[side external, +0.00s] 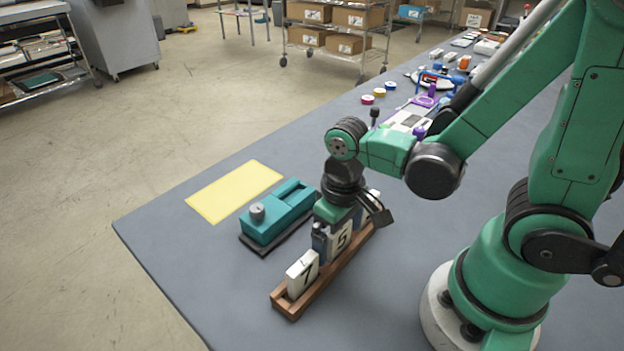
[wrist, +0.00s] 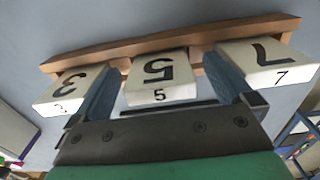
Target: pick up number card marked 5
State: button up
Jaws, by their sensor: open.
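The white number card marked 5 (side external: 342,239) stands in the middle of a brown wooden rack (side external: 320,286); in the wrist view the card (wrist: 160,82) appears upside down between my two fingers. My gripper (side external: 338,226) is open, pointing down over the rack, with one finger on each side of card 5. Whether the fingers touch it I cannot tell. Card 7 (side external: 302,274) stands at the rack's near end, and card 3 (wrist: 72,90) on the other side of card 5. In the side view my gripper partly hides cards 5 and 3.
A teal device with a grey knob (side external: 272,217) lies just left of the rack, and a yellow sheet (side external: 234,191) lies beyond it near the table edge. Coloured rolls (side external: 379,92) and several tools are farther back. The grey table (side external: 190,262) is clear at the front left.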

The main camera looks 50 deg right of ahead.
jog(key=c, duration=1.3)
jog(key=shift+r, duration=0.2)
